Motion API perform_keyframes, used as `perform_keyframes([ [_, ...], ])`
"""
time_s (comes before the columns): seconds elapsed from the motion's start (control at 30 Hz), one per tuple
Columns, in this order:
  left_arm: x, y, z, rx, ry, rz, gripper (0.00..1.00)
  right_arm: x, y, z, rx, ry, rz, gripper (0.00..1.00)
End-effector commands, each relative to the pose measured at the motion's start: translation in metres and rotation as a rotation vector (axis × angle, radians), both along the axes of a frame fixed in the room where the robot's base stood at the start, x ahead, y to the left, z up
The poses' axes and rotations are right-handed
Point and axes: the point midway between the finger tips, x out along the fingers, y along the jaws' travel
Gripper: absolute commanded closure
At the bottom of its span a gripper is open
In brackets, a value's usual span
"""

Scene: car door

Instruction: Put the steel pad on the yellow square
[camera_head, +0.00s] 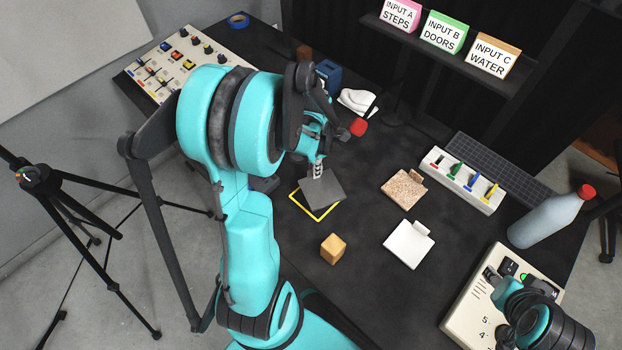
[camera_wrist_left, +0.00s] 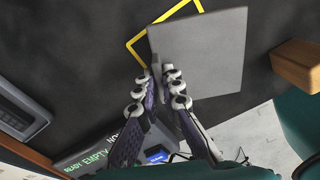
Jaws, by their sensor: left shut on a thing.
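The steel pad is a flat grey square (camera_head: 325,191) over the yellow square outline (camera_head: 318,218) on the black table in the head view. In the left wrist view the pad (camera_wrist_left: 205,60) covers much of the yellow outline (camera_wrist_left: 140,32), whose corner shows past its upper left. The pad is turned relative to the outline. My left gripper (camera_wrist_left: 165,80) is shut on the pad's near edge; in the head view it shows at the pad's upper edge (camera_head: 318,168). Whether the pad touches the table I cannot tell. My right gripper's fingertips are not visible.
A wooden block (camera_head: 333,249) stands near the yellow outline. A brown textured pad (camera_head: 402,189) and a white pad (camera_head: 408,245) lie to the right. A control panel (camera_head: 178,62) is at the back left.

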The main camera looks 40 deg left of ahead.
Motion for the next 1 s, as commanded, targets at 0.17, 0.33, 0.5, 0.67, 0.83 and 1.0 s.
perform_keyframes([
  [0.17,0.004,0.018,-0.012,-0.001,0.000,0.000,1.00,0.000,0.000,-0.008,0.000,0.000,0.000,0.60],
  [0.33,0.004,0.020,-0.025,-0.001,0.000,-0.001,1.00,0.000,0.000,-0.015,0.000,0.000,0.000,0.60],
  [0.5,0.004,0.019,-0.051,0.000,0.000,-0.001,1.00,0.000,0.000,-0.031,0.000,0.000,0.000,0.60],
  [0.67,0.004,0.019,-0.052,0.000,0.000,-0.001,1.00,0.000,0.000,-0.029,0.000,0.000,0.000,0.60],
  [0.83,0.004,0.019,-0.053,0.000,0.000,-0.001,1.00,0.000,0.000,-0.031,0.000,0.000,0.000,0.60],
  [1.0,0.004,0.019,-0.054,0.000,0.000,-0.001,0.73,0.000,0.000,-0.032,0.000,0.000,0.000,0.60],
])
